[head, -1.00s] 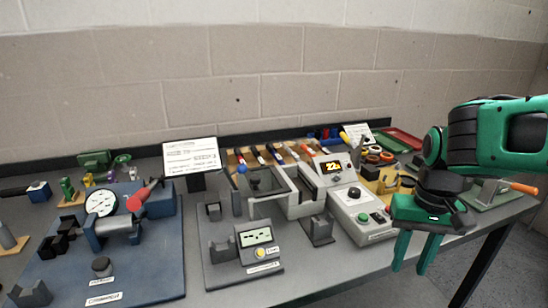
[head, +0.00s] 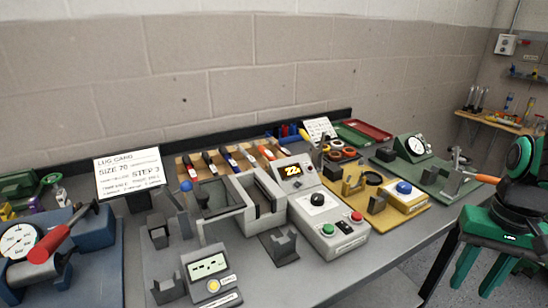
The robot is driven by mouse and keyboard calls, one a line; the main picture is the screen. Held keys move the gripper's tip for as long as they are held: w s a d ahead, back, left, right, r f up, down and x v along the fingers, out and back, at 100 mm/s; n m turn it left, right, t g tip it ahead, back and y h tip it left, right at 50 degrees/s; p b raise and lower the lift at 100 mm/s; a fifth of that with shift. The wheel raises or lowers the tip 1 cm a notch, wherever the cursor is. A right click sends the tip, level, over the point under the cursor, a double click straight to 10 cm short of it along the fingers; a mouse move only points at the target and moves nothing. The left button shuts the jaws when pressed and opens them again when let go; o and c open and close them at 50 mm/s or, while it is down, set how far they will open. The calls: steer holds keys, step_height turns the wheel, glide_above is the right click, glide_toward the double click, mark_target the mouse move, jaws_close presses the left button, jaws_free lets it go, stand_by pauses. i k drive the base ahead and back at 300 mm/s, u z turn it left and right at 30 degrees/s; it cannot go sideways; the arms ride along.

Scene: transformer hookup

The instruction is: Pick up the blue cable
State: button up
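I cannot pick out a blue cable for certain. Small dark blue pieces (head: 288,131) stand at the back of the bench, too small to tell what they are. My gripper (head: 477,285) is at the lower right, pointing down, off the bench's front edge. Its two green fingers are apart with nothing between them. It is well away from the blue pieces.
The grey bench (head: 345,272) is crowded: a control box (head: 328,222) reading 22, an open grey fixture (head: 229,226), a lug card (head: 129,174), a yellow station (head: 395,203) and red tray (head: 364,130).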

mark_target(225, 153)
steer(key=z, duration=0.15)
steer(key=k, duration=1.3)
steer(key=u, duration=0.55)
steer(key=i, duration=1)
steer(key=z, duration=0.05)
